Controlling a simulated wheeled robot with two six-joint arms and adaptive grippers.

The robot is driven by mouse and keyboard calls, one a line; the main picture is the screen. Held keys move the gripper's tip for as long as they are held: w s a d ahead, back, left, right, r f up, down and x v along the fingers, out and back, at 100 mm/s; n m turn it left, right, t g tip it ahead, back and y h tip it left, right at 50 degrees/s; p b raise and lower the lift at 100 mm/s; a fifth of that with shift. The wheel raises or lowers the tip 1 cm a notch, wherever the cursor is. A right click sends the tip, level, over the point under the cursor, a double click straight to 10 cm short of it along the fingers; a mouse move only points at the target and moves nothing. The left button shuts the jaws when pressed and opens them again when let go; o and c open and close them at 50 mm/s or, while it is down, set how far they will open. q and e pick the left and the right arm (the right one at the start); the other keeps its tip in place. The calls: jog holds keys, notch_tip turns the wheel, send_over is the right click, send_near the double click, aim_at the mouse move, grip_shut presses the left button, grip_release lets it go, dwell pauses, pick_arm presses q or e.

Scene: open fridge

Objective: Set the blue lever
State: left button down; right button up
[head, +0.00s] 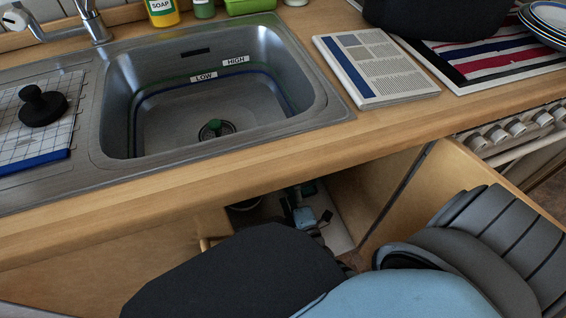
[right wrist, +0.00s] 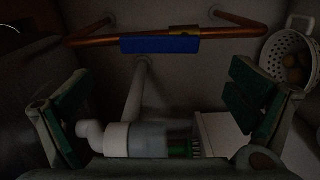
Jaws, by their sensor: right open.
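The blue lever (right wrist: 160,44) shows in the dark right wrist view. It lies level along a copper pipe (right wrist: 222,33), with a brass-coloured fitting (right wrist: 184,31) at its right part. My right gripper (right wrist: 160,88) is open, its green-padded fingers wide apart at the left and right, below the lever in the picture. Nothing is seen between the pads touching them. In the head view my right gripper (head: 302,208) is small and partly hidden inside the open cabinet under the sink. The lever is hidden in the head view. My left gripper is not in view.
A white pipe (right wrist: 137,95) and a pale trap or bottle (right wrist: 150,137) are near the gripper. A white colander (right wrist: 290,52) stands at the right. The sink (head: 205,105) and counter (head: 330,130) are above; the open cabinet door (head: 450,170) is at the right.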

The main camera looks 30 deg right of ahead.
jog(key=shift+v, duration=1.05)
